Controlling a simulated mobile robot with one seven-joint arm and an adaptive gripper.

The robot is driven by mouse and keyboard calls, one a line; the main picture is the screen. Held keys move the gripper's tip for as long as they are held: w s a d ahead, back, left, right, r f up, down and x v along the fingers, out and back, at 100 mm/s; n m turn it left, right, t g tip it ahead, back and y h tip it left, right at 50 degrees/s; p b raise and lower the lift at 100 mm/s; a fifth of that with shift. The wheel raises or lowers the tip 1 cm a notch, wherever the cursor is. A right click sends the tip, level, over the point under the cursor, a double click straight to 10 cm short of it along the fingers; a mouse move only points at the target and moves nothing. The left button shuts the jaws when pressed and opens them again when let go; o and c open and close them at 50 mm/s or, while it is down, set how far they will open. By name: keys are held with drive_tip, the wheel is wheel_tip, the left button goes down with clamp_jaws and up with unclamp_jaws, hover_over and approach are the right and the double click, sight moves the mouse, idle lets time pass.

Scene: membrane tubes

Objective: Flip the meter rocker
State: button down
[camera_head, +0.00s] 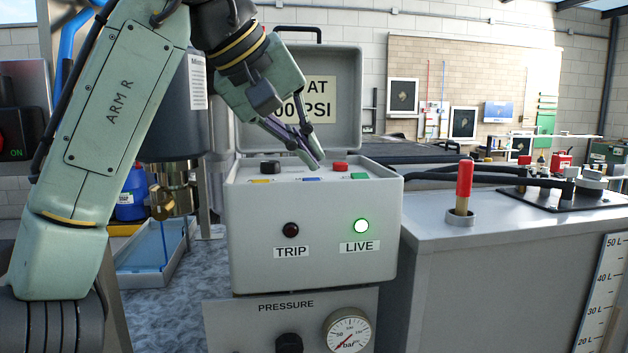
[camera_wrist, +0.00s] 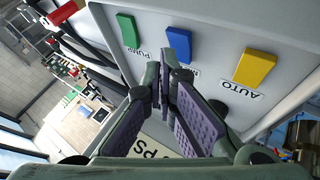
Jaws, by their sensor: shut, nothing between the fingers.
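The control box (camera_head: 310,225) has three coloured rockers on its top panel. The blue rocker (camera_head: 311,180) is in the middle and also shows in the wrist view (camera_wrist: 180,45). Its label is mostly hidden behind my fingers, so I cannot read it in full. The yellow rocker (camera_wrist: 255,67) is labelled AUTO, and the green rocker (camera_wrist: 128,31) is labelled PUMP. My gripper (camera_head: 318,164) is shut and empty, pointing down at the panel just behind the blue rocker. In the wrist view its fingertips (camera_wrist: 166,62) are close to the blue rocker; I cannot tell whether they touch it.
A red knob (camera_head: 340,167) and a black knob (camera_head: 270,167) stand at the panel's back. The raised lid (camera_head: 345,70) is close behind my gripper. A red-handled lever (camera_head: 464,185) stands at right.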

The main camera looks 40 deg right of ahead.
sight(306, 179)
drive_tip(key=shift+f, duration=0.1)
idle(0.7)
drive_tip(key=shift+f, duration=0.35)
drive_tip(key=shift+f+b, duration=0.3)
drive_tip(key=shift+b, duration=0.15)
idle(0.4)
drive_tip(key=shift+r, duration=0.1)
drive_tip(key=shift+r+p, duration=0.7)
drive_tip(key=shift+p, duration=0.2)
drive_tip(key=shift+w+d+r, duration=0.1)
drive_tip(key=shift+w+r, duration=0.05)
drive_tip(key=shift+r, duration=1.1)
drive_tip(key=shift+w+d+r, duration=0.1)
drive_tip(key=shift+w+r, duration=0.05)
drive_tip(key=shift+r, duration=1.05)
